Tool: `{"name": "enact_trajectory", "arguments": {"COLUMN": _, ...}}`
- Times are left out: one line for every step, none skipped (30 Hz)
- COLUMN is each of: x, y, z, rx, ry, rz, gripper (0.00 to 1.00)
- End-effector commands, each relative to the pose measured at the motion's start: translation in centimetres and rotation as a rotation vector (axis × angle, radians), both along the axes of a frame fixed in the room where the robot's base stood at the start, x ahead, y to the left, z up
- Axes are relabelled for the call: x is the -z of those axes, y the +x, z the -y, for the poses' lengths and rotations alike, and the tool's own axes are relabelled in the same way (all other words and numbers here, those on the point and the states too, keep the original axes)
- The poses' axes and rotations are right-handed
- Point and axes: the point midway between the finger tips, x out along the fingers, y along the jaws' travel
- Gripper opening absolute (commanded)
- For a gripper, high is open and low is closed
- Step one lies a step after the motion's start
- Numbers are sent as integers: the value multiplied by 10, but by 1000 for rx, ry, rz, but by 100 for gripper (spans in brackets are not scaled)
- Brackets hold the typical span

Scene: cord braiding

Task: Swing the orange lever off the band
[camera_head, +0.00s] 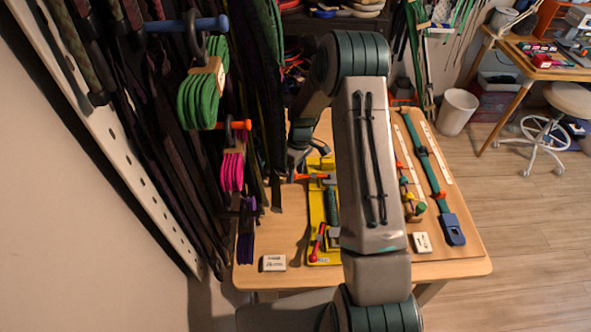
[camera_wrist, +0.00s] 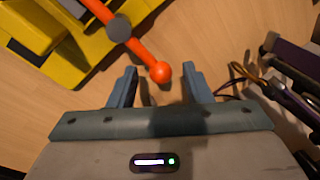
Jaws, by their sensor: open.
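The orange lever (camera_wrist: 140,49) has a round ball at its end and a grey pivot, and is mounted on a yellow fixture (camera_wrist: 85,70) in the wrist view. My gripper (camera_wrist: 160,72) is open, with its two grey-blue fingers apart. The lever's ball lies between the fingertips in the picture, with a gap on both sides; I cannot tell whether they are at the same height. In the head view the orange lever (camera_head: 309,177) sticks out left from the yellow fixture (camera_head: 317,208). A green band piece (camera_head: 332,205) lies along the fixture; the lever's contact with it is unclear.
A red-knobbed lever (camera_head: 318,241) sits at the fixture's near end. A dark purple object (camera_wrist: 290,95) is right of my fingers. Bare wood (camera_head: 280,225) shows left of the fixture.

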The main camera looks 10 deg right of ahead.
Motion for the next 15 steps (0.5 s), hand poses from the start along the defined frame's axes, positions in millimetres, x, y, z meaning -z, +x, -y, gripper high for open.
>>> {"name": "enact_trajectory", "arguments": {"x": 1, "y": 0, "z": 0, "rx": 0, "ry": 0, "rz": 0, "gripper": 45}}
{"name": "enact_trajectory", "arguments": {"x": 1, "y": 0, "z": 0, "rx": 0, "ry": 0, "rz": 0, "gripper": 45}}
{"name": "enact_trajectory", "arguments": {"x": 1, "y": 0, "z": 0, "rx": 0, "ry": 0, "rz": 0, "gripper": 45}}
{"name": "enact_trajectory", "arguments": {"x": 1, "y": 0, "z": 0, "rx": 0, "ry": 0, "rz": 0, "gripper": 45}}
{"name": "enact_trajectory", "arguments": {"x": 1, "y": 0, "z": 0, "rx": 0, "ry": 0, "rz": 0, "gripper": 45}}
{"name": "enact_trajectory", "arguments": {"x": 1, "y": 0, "z": 0, "rx": 0, "ry": 0, "rz": 0, "gripper": 45}}
{"name": "enact_trajectory", "arguments": {"x": 1, "y": 0, "z": 0, "rx": 0, "ry": 0, "rz": 0, "gripper": 45}}
{"name": "enact_trajectory", "arguments": {"x": 1, "y": 0, "z": 0, "rx": 0, "ry": 0, "rz": 0, "gripper": 45}}
{"name": "enact_trajectory", "arguments": {"x": 1, "y": 0, "z": 0, "rx": 0, "ry": 0, "rz": 0, "gripper": 34}}
{"name": "enact_trajectory", "arguments": {"x": 1, "y": 0, "z": 0, "rx": 0, "ry": 0, "rz": 0, "gripper": 25}}
{"name": "enact_trajectory", "arguments": {"x": 1, "y": 0, "z": 0, "rx": 0, "ry": 0, "rz": 0, "gripper": 17}}
{"name": "enact_trajectory", "arguments": {"x": 1, "y": 0, "z": 0, "rx": 0, "ry": 0, "rz": 0, "gripper": 6}}
{"name": "enact_trajectory", "arguments": {"x": 1, "y": 0, "z": 0, "rx": 0, "ry": 0, "rz": 0, "gripper": 0}}
{"name": "enact_trajectory", "arguments": {"x": 1, "y": 0, "z": 0, "rx": 0, "ry": 0, "rz": 0, "gripper": 0}}
{"name": "enact_trajectory", "arguments": {"x": 1, "y": 0, "z": 0, "rx": 0, "ry": 0, "rz": 0, "gripper": 0}}
